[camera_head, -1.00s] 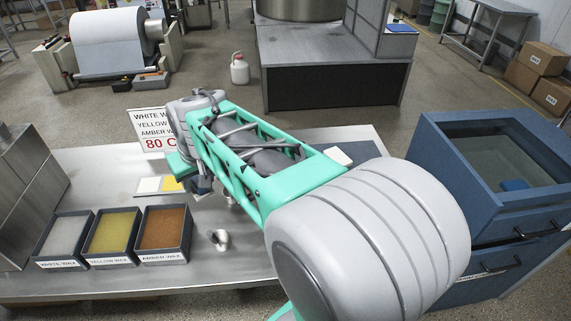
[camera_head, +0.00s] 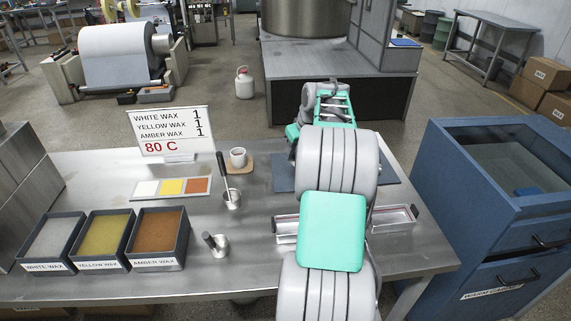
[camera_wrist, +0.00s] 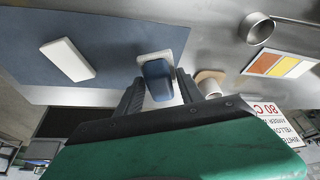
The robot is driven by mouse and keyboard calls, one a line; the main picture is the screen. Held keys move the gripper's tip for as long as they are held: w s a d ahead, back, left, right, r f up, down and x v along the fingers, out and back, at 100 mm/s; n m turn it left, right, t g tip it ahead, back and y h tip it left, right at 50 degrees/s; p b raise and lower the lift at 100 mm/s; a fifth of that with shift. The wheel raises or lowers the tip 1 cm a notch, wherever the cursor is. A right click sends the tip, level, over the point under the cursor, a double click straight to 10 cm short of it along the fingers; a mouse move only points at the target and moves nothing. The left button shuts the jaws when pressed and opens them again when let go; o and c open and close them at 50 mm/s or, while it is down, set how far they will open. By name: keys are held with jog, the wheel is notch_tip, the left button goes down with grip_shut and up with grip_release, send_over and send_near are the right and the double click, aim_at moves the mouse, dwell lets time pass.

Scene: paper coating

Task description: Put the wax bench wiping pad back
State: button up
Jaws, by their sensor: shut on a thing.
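In the wrist view, my gripper (camera_wrist: 158,88) is shut on the blue grip of a pad (camera_wrist: 157,77) with a white base, which I take as the wiping pad. The pad is over or at the edge of the dark blue mat (camera_wrist: 105,28); I cannot tell whether its base touches. A white block (camera_wrist: 67,60) lies flat on the mat, apart from the pad. In the head view, the mat (camera_head: 283,173) shows on both sides of my arm, which hides the pad and most of the gripper.
A white cup (camera_head: 238,157) on a wooden coaster, a price-like sign (camera_head: 171,133) and a colour card (camera_head: 172,187) stand left of the mat. Metal cups (camera_head: 221,245), wax trays (camera_head: 103,238) and a clear tray (camera_head: 394,219) are nearer. A blue cabinet (camera_head: 440,190) stands right.

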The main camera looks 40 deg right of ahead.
jog(key=w+f, duration=0.2)
jog(key=w+d+f+p, duration=0.1)
jog(key=w+f, duration=0.1)
jog(key=w, duration=0.1)
jog(key=w+d+f+p, duration=0.1)
jog(key=w+f, duration=0.1)
jog(key=w, duration=0.1)
jog(key=shift+d+f, duration=0.15)
jog(key=shift+f, duration=0.25)
jog(key=f, duration=0.2)
jog(key=f+p, duration=0.1)
jog(key=shift+w+f, duration=0.2)
jog(key=shift+w, duration=0.05)
jog(key=shift+f+b, duration=0.3)
jog(key=shift+f, duration=0.1)
jog(key=o, duration=1.2)
jog(key=shift+r, duration=0.45)
jog(key=d+b+v, duration=0.1)
jog(key=v, duration=1)
jog(key=shift+s+a+r+b, duration=0.2)
jog(key=shift+s+a+b, duration=0.1)
jog(key=shift+a, duration=0.2)
